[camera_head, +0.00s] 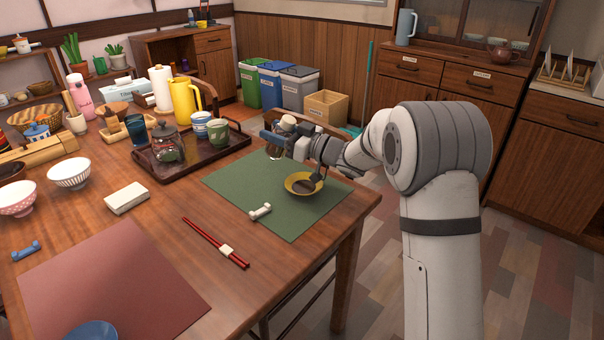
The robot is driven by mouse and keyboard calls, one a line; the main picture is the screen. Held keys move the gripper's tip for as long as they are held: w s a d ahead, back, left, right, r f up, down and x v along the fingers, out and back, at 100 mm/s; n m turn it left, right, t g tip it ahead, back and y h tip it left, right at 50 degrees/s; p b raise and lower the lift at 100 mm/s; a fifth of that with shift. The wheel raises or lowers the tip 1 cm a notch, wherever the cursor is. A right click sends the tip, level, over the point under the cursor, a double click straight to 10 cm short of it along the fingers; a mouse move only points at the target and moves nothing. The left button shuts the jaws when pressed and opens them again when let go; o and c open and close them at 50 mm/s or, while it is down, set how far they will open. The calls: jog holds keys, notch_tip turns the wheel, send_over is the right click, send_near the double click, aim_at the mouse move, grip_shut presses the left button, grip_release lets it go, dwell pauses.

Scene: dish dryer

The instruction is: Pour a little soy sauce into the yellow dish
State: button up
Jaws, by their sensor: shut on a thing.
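The yellow dish (291,184) sits on the green placemat near the table's right edge. Its middle looks dark, but I cannot tell whether that is sauce or shadow. A dark part at its right rim is too small to make out. My gripper (284,143) is above and behind the dish, toward the far edge of the placemat. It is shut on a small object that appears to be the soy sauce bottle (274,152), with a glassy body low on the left. Much of it is hidden by the gripper, and its tilt is unclear.
A white rest (260,211) lies on the green placemat (240,183). Red chopsticks (213,241) lie in front. A chair back stands behind the table.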

aim_at(268, 145)
jog(key=shift+w+a+f+g+h+p, duration=0.2)
jog(key=shift+a+f+g+h+p, duration=0.4)
jog(key=shift+p, duration=1.35)
jog(key=shift+w+a+f+g+h+p, duration=0.1)
jog(key=shift+w+a+f+h+p, duration=0.2)
jog(key=shift+f+h+p, duration=1.15)
jog(key=p, duration=0.4)
jog(key=shift+a+f+g+h, duration=0.25)
jog(key=shift+a+f+g, duration=0.05)
jog(key=shift+a+f, duration=0.1)
jog(key=shift+r+p, duration=0.1)
jog(key=shift+p, duration=0.25)
notch_tip(268, 145, up, 5)
jog(key=p, duration=0.5)
